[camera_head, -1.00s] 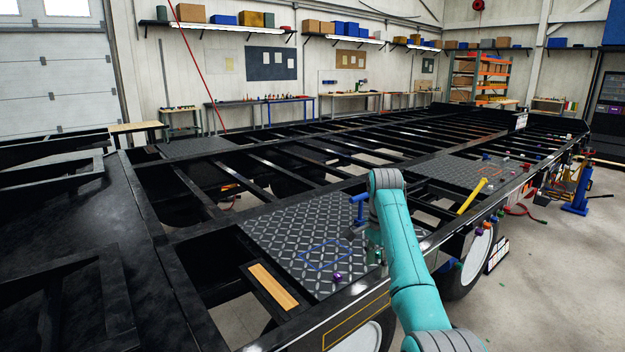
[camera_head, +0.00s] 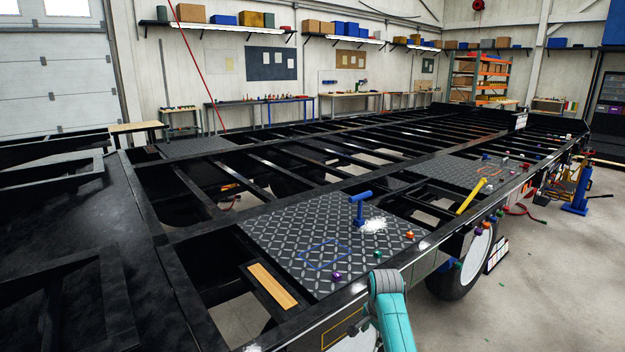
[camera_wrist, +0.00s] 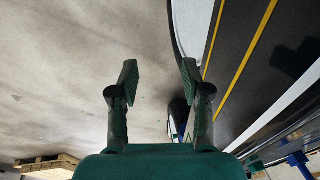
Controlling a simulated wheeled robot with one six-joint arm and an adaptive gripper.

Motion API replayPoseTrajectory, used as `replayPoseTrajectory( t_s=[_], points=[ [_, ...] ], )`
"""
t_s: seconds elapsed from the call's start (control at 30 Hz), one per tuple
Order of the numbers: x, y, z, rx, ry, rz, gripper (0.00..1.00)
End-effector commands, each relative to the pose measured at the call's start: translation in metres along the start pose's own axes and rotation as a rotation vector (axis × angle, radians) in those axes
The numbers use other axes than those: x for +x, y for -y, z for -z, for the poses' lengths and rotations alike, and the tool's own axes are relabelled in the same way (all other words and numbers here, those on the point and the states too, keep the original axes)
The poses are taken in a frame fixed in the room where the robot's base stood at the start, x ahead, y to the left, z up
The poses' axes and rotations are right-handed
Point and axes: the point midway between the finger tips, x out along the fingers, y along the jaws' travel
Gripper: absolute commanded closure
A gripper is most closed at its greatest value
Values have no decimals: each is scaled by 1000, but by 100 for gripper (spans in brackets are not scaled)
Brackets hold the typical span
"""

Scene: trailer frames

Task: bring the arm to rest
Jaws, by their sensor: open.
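My gripper (camera_wrist: 158,82) shows in the wrist view with its two dark fingers spread apart and nothing between them. Bare grey floor lies behind the left finger, and the dark trailer side with yellow lines is to the right. In the head view my teal arm is low at the bottom, beside the near edge of the trailer frame (camera_head: 437,243). The gripper itself is hidden in that view.
A checkered deck plate (camera_head: 290,240) carries a blue T-shaped post (camera_head: 359,208), a white patch (camera_head: 373,225) and a small purple piece (camera_head: 336,275). A yellow bar (camera_head: 470,196) lies farther along. A blue stand (camera_head: 578,190) is on the floor at right. Open floor (camera_head: 540,290) lies right of the trailer.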

Motion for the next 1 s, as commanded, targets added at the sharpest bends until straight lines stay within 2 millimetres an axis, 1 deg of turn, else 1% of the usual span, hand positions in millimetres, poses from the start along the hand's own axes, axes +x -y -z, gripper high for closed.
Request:
replayPoseTrajectory(
  t_s=[0.03, 0.1, 0.2, 0.27, 0.4, 0.5, 0.6, 0.73, 0.87, 1.0],
  points=[
    [21, -14, -9, -19, -11, 14, 52],
    [44, -29, -20, -47, -30, 39, 52],
    [72, -52, -36, -86, -61, 76, 52],
    [88, -66, -46, -110, -79, 96, 52],
    [118, -102, -71, -165, -124, 143, 52],
    [135, -128, -90, -205, -159, 175, 52],
    [147, -156, -110, -243, -193, 204, 52],
    [157, -192, -136, -294, -241, 242, 52],
    [159, -228, -162, -343, -292, 277, 52],
    [154, -267, -190, -396, -349, 313, 52]
  ],
)
